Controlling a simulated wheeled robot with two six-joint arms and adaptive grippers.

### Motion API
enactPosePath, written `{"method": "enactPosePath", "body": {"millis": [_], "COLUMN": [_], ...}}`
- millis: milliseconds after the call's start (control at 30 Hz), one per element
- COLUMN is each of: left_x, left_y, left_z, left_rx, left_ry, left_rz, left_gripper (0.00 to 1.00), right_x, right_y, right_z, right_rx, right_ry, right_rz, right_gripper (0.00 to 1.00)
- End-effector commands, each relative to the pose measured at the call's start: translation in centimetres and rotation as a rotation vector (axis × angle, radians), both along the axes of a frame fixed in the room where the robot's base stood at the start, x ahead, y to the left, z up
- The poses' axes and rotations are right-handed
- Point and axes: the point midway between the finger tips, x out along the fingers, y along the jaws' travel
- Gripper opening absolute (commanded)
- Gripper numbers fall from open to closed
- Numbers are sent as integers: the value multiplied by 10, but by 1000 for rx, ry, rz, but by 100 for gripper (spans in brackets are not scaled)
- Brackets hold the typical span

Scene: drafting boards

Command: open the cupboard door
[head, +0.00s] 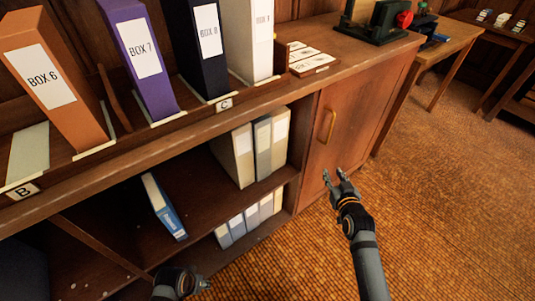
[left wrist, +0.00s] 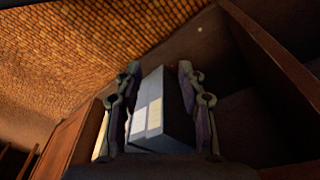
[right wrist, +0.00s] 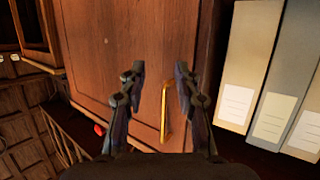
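The cupboard door (head: 350,118) is a closed brown wooden panel at the right end of the shelf unit. Its brass bar handle (head: 326,127) is upright, near the door's left edge. My right gripper (head: 340,178) is open and empty in front of the door, lower than the handle in the head view. In the right wrist view the handle (right wrist: 164,115) shows between the open fingers; whether they touch it I cannot tell. My left gripper (left wrist: 158,72) is open, low before the shelves, with pale binders (left wrist: 160,110) seen between its fingers.
Large labelled boxes (head: 137,60) stand on the shelf top. Binders (head: 262,145) fill part of the shelves left of the door, and a blue one (head: 165,207) leans there. A wooden table (head: 450,42) stands behind at right. The carpet (head: 440,190) before the door is clear.

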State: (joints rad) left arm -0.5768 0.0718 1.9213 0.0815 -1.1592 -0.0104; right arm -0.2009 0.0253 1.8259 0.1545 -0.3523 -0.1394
Motion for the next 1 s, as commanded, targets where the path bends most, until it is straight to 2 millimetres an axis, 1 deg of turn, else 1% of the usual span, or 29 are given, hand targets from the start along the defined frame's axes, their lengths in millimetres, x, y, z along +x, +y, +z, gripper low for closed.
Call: {"method": "enactPosePath", "body": {"millis": [33, 100, 200, 300, 433, 533, 800, 900, 1000], "left_x": [3, 4, 3, 2, 2, 3, 7, 8, 9], "left_y": [-4, -8, -12, -14, -14, -15, -20, -22, -23], "left_z": [-10, 4, 21, 30, 34, 30, 14, 9, 7], "left_rx": [-7, -16, -23, -25, -26, -31, -53, -60, -66], "left_ry": [-12, -17, -20, -21, -24, -33, -96, -118, -133], "left_rz": [-6, -15, -22, -26, -27, -26, -25, -24, -23], "left_gripper": [40, 40, 40, 40, 40, 40, 40, 40, 40], "right_x": [6, 8, 6, 4, 5, 16, 73, 90, 101], "right_y": [3, 6, 9, 10, 10, 10, 15, 16, 17], "right_z": [11, 50, 86, 104, 109, 108, 106, 106, 106], "right_rx": [6, 13, 15, 18, 18, 18, 19, 19, 19], "right_ry": [-85, -177, -259, -293, -297, -298, -297, -297, -296], "right_rz": [5, 12, 19, 21, 21, 21, 20, 20, 20], "right_gripper": [32, 32, 32, 32, 32, 32, 32, 32, 32]}}
